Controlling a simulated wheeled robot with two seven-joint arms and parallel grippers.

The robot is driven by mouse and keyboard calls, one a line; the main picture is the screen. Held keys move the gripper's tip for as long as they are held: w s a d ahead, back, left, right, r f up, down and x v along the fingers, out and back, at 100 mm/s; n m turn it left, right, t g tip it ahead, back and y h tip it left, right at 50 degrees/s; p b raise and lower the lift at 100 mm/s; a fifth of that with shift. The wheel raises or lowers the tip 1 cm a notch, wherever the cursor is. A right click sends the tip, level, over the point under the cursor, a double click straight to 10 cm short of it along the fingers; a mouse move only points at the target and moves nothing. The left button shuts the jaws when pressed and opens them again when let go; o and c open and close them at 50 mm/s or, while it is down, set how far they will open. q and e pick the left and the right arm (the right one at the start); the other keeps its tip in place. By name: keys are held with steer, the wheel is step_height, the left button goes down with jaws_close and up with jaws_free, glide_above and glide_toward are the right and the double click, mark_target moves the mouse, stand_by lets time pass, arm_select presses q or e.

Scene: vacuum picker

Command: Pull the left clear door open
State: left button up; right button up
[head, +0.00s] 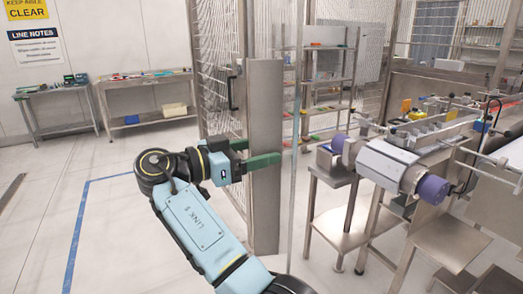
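A tall grey metal upright (265,105) stands in the middle of the head view, with a black handle (233,93) at its left side. A see-through pane (293,200) with a thin vertical edge shows just right of the upright; I cannot tell whether it is the left clear door or how far it stands open. My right gripper (255,153) is level with the upright, below the handle. Its green fingers are apart, one across the upright's front face, the other partly hidden behind its left edge. Contact cannot be told. My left gripper is not in view.
Wire mesh (213,60) stands left of the upright. A shelf rack (328,80) is behind it. A machine with purple-ended rollers (433,188) and a metal stand (345,238) are at right. Open floor (110,230) lies at left, with a blue line.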

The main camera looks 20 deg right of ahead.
mark_target(259, 103)
steer(key=shift+f, duration=0.3)
steer(key=r, duration=0.7)
steer(key=d+r+p, duration=0.1)
steer(key=r, duration=0.2)
steer(key=shift+s+r, duration=0.1)
steer(key=shift+r, duration=0.05)
